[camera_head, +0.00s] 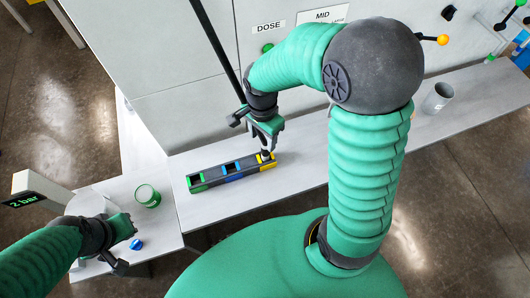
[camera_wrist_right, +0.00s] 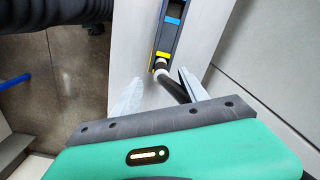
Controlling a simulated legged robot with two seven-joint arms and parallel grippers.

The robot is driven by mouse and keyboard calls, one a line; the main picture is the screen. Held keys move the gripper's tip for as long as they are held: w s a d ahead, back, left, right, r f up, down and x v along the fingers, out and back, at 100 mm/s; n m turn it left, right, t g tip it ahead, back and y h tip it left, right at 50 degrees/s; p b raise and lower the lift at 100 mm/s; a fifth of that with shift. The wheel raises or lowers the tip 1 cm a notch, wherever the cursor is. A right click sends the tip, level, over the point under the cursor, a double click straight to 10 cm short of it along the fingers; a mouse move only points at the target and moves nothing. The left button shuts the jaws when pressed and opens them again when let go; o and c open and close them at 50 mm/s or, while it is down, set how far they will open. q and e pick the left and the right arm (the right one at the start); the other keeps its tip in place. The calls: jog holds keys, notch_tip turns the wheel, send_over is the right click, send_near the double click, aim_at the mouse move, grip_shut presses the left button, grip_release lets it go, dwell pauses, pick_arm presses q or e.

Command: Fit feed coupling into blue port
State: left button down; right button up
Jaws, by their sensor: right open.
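The port block (camera_head: 208,179) lies on the grey bench, with a green port at its left end, a blue port (camera_head: 232,170) in the middle and a yellow port (camera_head: 266,161) at its right end. The feed coupling (camera_head: 265,153), pale with a black hose, stands at the yellow port; the blue port looks empty. In the wrist view the coupling (camera_wrist_right: 160,66) meets the yellow end and its hose runs back between my fingers. My right gripper (camera_head: 267,142) is open around the hose, above the yellow port. My left gripper (camera_head: 122,228) is over the left side table; its jaws are unclear.
A green cup (camera_head: 148,196), a small blue piece (camera_head: 136,244) and a "2 bar" display (camera_head: 28,200) are at the left. A grey cup (camera_head: 437,98) stands far right. A panel with DOSE and MID labels backs the bench.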

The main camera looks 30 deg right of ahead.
aim_at(266, 144)
jog(key=f, duration=0.2)
jog(key=f+p, duration=0.1)
jog(key=shift+w+f, duration=0.35)
jog(key=f, duration=0.1)
jog(key=d+f, duration=0.2)
jog(key=shift+s+d, duration=0.1)
jog(key=shift+s, duration=0.2)
jog(key=shift+w+a, duration=0.15)
jog(key=shift+a, duration=0.5)
jog(key=c, duration=0.5)
jog(key=shift+a+r, duration=0.15)
jog(key=shift+a, duration=0.2)
jog(key=c, duration=0.5)
grip_shut()
jog(key=shift+d, duration=0.55)
pick_arm(q)
jog(key=shift+w+d+r, duration=0.25)
jog(key=shift+w+r, duration=0.1)
jog(key=shift+r, duration=0.4)
